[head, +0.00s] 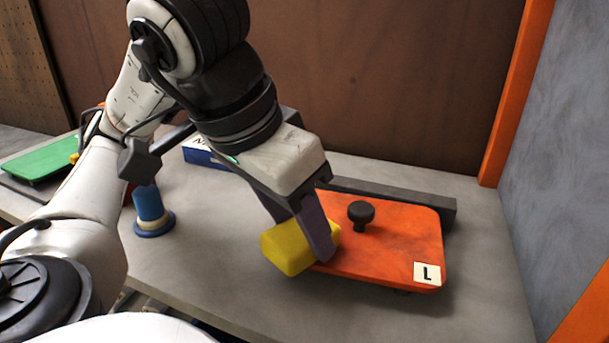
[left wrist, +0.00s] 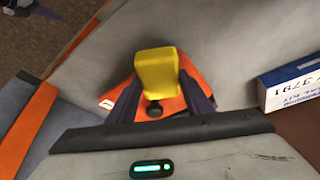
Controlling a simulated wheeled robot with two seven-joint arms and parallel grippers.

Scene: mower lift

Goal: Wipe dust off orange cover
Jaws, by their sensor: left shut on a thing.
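The orange cover (head: 395,240) lies on the grey bench, with a black knob (head: 361,213) on top and a white label marked "L" at its front right corner. Darker smudges show on its surface. My left gripper (head: 308,240) is shut on a yellow sponge block (head: 286,249) at the cover's left edge. I cannot tell if the sponge touches the cover. In the left wrist view the sponge (left wrist: 157,72) sits between the fingers and hides part of the orange cover (left wrist: 177,105). My right gripper is not in view.
A dark bar (head: 400,199) lies along the cover's back edge. A blue and white box (head: 204,154) stands behind my arm. A blue cylinder (head: 151,211) stands to the left, and a green panel (head: 42,162) lies far left. A grey wall closes the right side.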

